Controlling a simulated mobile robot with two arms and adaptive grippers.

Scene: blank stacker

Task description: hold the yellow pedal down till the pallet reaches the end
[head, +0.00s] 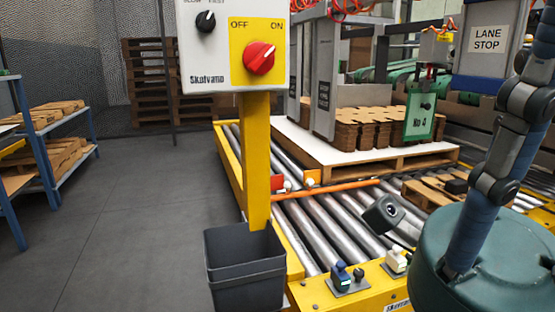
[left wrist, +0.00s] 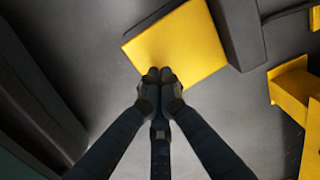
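In the left wrist view the yellow pedal (left wrist: 188,42) is a flat yellow plate beside a dark grey block. My left gripper (left wrist: 160,74) is shut and empty, its fingertips together over the pedal's near edge. I cannot tell whether they touch it or whether it is pressed down. The pedal and left gripper do not show in the head view. There the wooden pallet (head: 395,166) bears a white sheet and brown cardboard stacks. It rests on the roller conveyor (head: 318,222), under a grey frame. My right gripper is not in view.
A yellow post carries a switch box (head: 259,55) with a red OFF/ON knob. A dark grey bin (head: 245,270) stands at its foot. A blue shelf (head: 45,130) stands at left. The grey floor (head: 140,210) between shelf and conveyor is clear. A LANE STOP sign (head: 487,39) is at right.

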